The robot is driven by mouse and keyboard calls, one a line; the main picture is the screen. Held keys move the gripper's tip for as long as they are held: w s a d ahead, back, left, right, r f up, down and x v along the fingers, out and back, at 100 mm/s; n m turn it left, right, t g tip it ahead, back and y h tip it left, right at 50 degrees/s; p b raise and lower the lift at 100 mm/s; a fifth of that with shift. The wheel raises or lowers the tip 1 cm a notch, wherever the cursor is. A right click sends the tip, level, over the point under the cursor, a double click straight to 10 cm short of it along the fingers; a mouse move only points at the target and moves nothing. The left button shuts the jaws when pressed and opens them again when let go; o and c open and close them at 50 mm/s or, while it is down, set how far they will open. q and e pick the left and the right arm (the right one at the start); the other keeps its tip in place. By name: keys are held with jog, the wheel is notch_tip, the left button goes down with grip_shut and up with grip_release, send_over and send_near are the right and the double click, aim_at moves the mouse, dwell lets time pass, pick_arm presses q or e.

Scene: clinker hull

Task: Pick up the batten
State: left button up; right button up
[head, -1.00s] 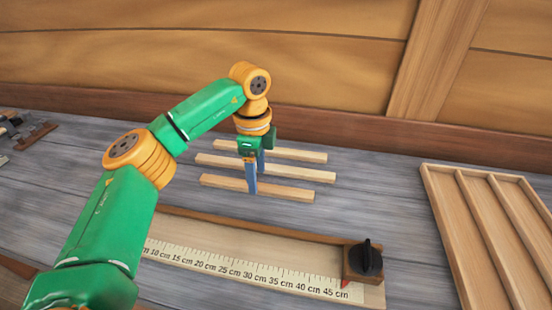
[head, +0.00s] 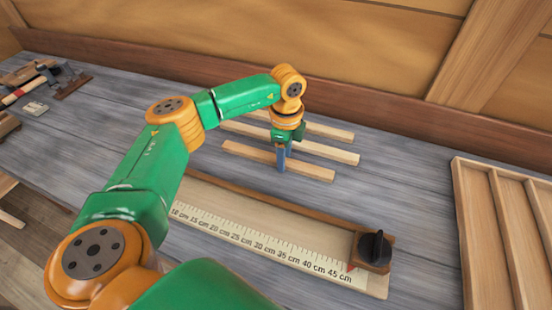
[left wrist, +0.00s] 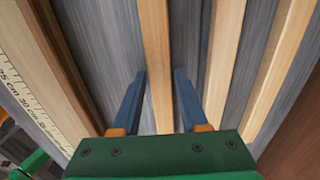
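Three pale wooden battens lie side by side on the grey bench: a front batten (head: 250,154), a middle batten (head: 335,152) and a back batten (head: 325,130). My left gripper (head: 282,160) points down at the front batten, near its middle. In the left wrist view the two blue fingers (left wrist: 160,76) are apart, one on each side of that batten (left wrist: 155,35), with a small gap visible beside it. The other two battens show to the right in that view (left wrist: 225,50) (left wrist: 285,60). My right gripper is not in view.
A measuring board (head: 240,225) with a centimetre scale and a stop block with a black knob (head: 373,250) lies in front of the battens. A compartmented wooden tray (head: 460,210) is at the right. Tools (head: 70,82) lie at the far left. A plank wall stands behind.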

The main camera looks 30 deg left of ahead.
pick_arm(q)
jog(key=shift+s, duration=0.1)
grip_shut()
